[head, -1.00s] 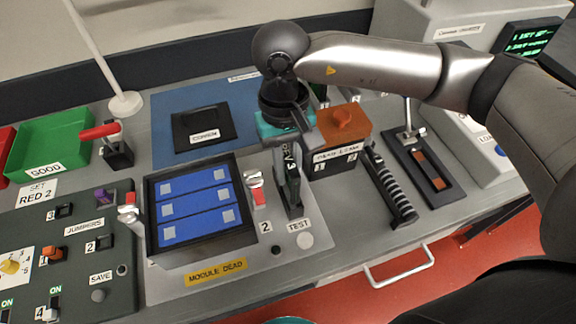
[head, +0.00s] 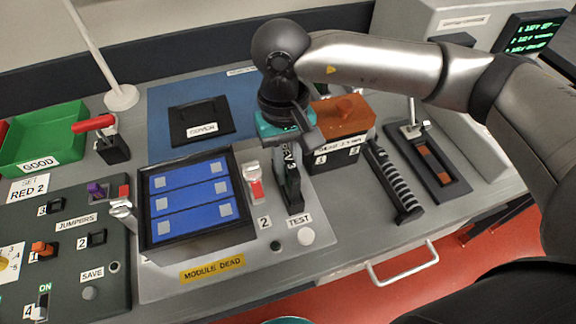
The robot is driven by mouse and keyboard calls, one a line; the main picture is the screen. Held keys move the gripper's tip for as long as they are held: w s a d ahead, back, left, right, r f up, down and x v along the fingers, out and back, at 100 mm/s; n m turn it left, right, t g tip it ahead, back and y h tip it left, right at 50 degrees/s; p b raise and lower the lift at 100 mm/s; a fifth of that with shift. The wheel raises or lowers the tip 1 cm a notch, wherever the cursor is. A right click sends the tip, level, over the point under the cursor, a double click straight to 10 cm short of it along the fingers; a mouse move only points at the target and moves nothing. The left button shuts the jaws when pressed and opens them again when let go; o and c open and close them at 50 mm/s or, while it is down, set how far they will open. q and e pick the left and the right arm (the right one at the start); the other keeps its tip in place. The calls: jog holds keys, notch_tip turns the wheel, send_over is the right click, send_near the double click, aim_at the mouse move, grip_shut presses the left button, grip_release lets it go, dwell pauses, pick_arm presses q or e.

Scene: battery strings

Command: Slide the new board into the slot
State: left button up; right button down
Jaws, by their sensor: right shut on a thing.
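My right gripper (head: 295,133) comes down from the upper right and is shut on a teal board (head: 268,127), seen mostly from above and partly covered by the fingers. Just below it a dark upright piece labelled REV 3 (head: 290,157) stands behind the TEST label. I cannot tell whether this piece is part of the board or of the slot. The slot opening is hidden, so I cannot see whether the board is in it. My left gripper is not in view.
An orange-topped box (head: 343,117) stands close right of the gripper. A module case with blue panels (head: 190,200) is on the left. Beyond are a COVER plate (head: 202,130) and a green GOOD tray (head: 45,140). A ribbed black bar (head: 393,182) lies right.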

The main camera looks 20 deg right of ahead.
jog(key=shift+f+b, duration=0.35)
jog(key=c, duration=0.7)
grip_release()
jog(key=shift+c, duration=0.2)
jog(key=shift+r, duration=0.1)
notch_tip(320, 180, up, 15)
jog(key=w+p, duration=0.1)
jog(key=shift+w, duration=0.4)
